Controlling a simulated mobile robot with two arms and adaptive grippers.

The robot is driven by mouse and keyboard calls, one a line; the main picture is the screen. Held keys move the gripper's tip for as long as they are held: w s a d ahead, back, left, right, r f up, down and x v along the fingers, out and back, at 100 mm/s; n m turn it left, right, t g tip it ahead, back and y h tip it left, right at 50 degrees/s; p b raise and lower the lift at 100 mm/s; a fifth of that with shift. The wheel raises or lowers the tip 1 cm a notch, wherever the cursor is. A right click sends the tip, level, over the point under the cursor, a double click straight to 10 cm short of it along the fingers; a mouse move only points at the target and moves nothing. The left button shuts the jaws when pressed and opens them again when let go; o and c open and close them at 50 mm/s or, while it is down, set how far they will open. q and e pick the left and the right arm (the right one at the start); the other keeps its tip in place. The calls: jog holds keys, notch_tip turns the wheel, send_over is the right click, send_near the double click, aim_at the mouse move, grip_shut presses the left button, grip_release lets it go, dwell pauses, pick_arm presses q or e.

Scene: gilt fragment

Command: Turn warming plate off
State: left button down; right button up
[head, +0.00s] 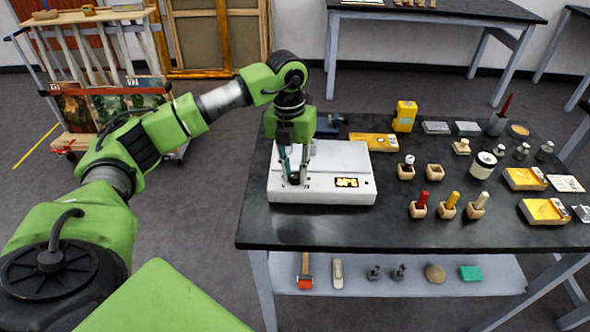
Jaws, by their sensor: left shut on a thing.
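The warming plate (336,160) is a white box at the left end of the black-topped table, with a lit orange display (346,182) on its front part. My left gripper (296,180) points down over the front left of the plate. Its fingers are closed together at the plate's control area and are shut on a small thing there. The fingers hide that thing, so I cannot make out its shape or setting. My right gripper is not in view.
Behind the plate lie a yellow box (373,142) and a dark blue tool (330,124). To its right on the table (310,226) stand wooden holders, a yellow bottle (404,116), a white jar (483,165) and several yellow packs. A lower shelf (420,262) holds small tools.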

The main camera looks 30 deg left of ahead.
aim_at(291, 174)
pick_arm(q)
jog(key=shift+n, duration=0.6)
jog(key=c, duration=1.8)
grip_release()
jog(key=r, duration=1.2)
jog(key=shift+s+a, duration=0.15)
jog(key=shift+a, duration=0.25)
jog(key=shift+f, duration=0.1)
